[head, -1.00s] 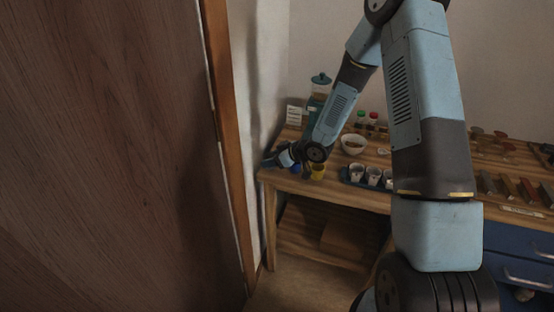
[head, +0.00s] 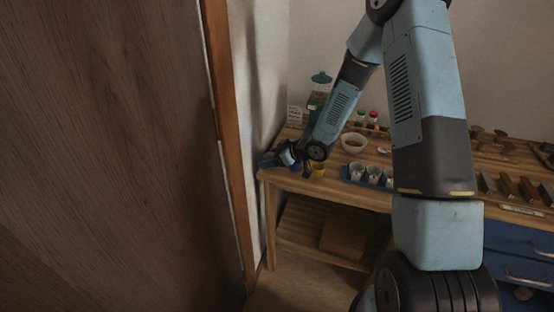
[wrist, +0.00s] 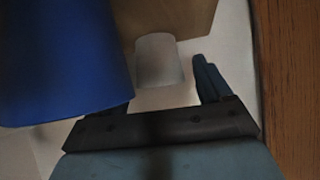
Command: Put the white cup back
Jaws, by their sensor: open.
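A whitish cup (wrist: 159,62) stands ahead of my gripper (wrist: 166,84) in the wrist view, roughly between the lines of its fingers. My gripper is open. Its right finger shows clear of the cup, while its left finger is mostly hidden behind a large blue cup (wrist: 60,60) close to the camera. I cannot tell whether anything touches the whitish cup. In the head view my gripper (head: 268,162) is low over the left end of the wooden bench (head: 330,190), and the whitish cup cannot be made out there.
A dark blue tray (head: 347,180) holds several white cups. A bowl (head: 353,147), a teal-lidded jar (head: 321,80) and red- and green-topped bottles (head: 373,117) stand behind. The wall and wooden door frame (head: 232,150) are close on the left.

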